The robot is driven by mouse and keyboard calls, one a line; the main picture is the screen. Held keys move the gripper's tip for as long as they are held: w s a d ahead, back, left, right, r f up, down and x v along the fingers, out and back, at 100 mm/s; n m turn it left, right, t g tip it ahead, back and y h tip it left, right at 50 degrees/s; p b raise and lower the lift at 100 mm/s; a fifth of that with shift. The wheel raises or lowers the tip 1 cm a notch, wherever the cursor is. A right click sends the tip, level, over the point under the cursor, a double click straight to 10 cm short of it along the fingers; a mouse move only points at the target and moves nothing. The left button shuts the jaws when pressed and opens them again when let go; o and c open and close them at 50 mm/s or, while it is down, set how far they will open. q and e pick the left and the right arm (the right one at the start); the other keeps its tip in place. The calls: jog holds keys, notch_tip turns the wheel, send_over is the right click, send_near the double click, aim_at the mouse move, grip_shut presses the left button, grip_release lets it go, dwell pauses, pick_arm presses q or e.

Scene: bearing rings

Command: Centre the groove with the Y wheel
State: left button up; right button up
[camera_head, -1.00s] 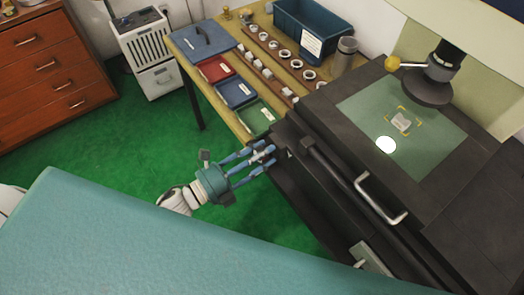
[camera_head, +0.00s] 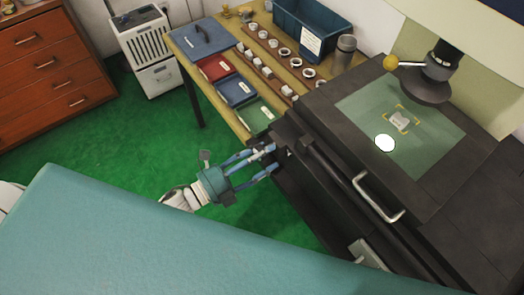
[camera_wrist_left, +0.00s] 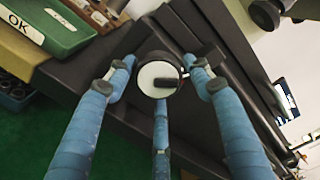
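The Y wheel (camera_wrist_left: 153,78), a round knob with a white face and a dark handle bar, shows in the left wrist view on the dark front of the machine. My left gripper (camera_wrist_left: 160,88) has its three blue fingers spread around the wheel, with a visible gap at the sides. In the head view my left gripper (camera_head: 268,160) is at the machine's front edge, and its fingers largely hide the wheel. A small pale piece (camera_head: 399,119) lies inside yellow corner marks on the green glass stage (camera_head: 430,143). The groove itself is too small to make out. My right gripper is not in view.
A white bright disc (camera_head: 385,143) shows on the stage near the piece. A lens head (camera_head: 428,88) hangs above. A metal handle (camera_head: 378,200) crosses the machine's front.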

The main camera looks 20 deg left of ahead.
pick_arm(q)
jog(key=shift+w+r, duration=0.15)
jog(key=shift+r, duration=0.1)
jog(key=shift+s+a, duration=0.35)
jog(key=shift+a, duration=0.1)
jog(key=v, duration=1.1)
jog(key=shift+s+d+f, duration=0.1)
jog(key=shift+s+f, duration=0.05)
